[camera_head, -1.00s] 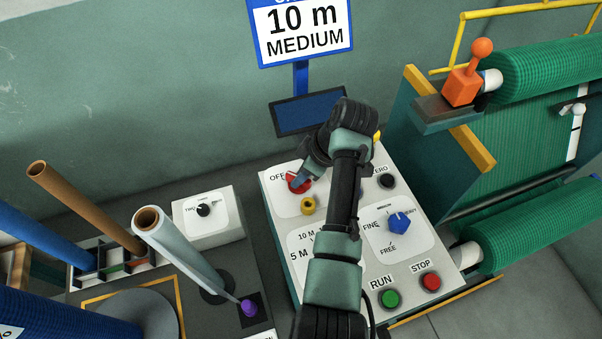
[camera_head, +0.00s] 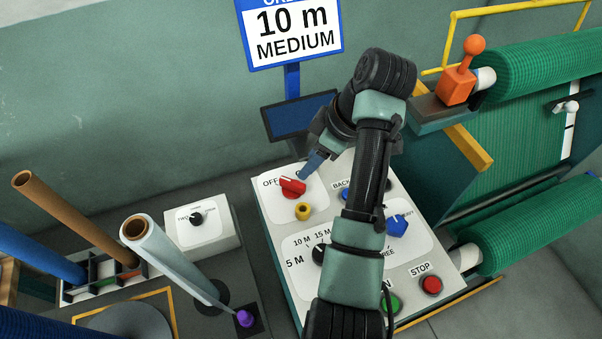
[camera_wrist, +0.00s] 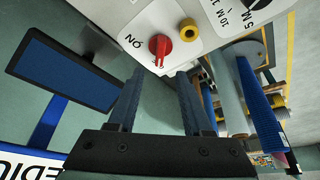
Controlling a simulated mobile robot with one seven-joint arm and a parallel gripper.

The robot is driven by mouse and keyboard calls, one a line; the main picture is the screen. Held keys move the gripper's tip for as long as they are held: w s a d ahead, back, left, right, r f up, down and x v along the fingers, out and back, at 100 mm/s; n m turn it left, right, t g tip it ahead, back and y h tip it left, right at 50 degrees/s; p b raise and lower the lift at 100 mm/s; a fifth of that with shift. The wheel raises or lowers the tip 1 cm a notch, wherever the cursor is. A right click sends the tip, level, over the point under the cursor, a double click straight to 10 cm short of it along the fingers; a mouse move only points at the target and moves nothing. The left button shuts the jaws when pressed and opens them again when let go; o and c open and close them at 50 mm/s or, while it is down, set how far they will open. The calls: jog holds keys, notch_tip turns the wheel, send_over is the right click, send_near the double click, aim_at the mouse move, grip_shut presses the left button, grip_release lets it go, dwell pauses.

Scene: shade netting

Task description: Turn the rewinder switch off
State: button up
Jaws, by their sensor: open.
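The rewinder switch is a red rotary knob (camera_head: 292,187) at the upper left of the white control panel (camera_head: 262,212). OFF is printed to its left; the ON label is mostly covered by my gripper in the head view. The knob's bar slants, and its pale-marked end seems to face the OFF side. In the wrist view the red knob (camera_wrist: 160,47) lies just beyond the fingertips, with ON beside it. My gripper (camera_head: 311,166) is open and empty, close behind the knob. In the wrist view its two blue fingers (camera_wrist: 158,80) stand apart, with a gap to the knob.
A yellow button (camera_head: 303,211), a black length dial (camera_head: 319,254), a blue dial (camera_head: 398,226) and a red STOP button (camera_head: 431,285) share the panel. A blue screen (camera_head: 298,115) stands behind. Green netting rolls (camera_head: 545,75) are at right. My arm covers part of the panel.

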jog(key=shift+p+v, duration=1.25)
jog(key=shift+v, duration=0.5)
jog(key=w+a+r+m+t+h, duration=0.1)
jog(key=w+r+m+t, duration=0.25)
jog(key=r+t, duration=0.6)
jog(key=w+a+r+m+t+h, duration=0.2)
jog(key=w+r+m+t, duration=0.15)
jog(key=r, duration=1.15)
jog(key=s+a+r+m+t, duration=0.1)
jog(key=s+r+m+t, duration=0.2)
jog(key=s+r+t, duration=0.3)
jog(key=s+a+r+m+t+h+b, duration=0.1)
jog(key=s+r+t, duration=0.5)
jog(key=s+r, duration=0.7)
notch_tip(320, 180, up, 5)
jog(key=shift+s+f+m, duration=0.1)
jog(key=shift+s+m, duration=0.15)
jog(key=shift+m, duration=0.65)
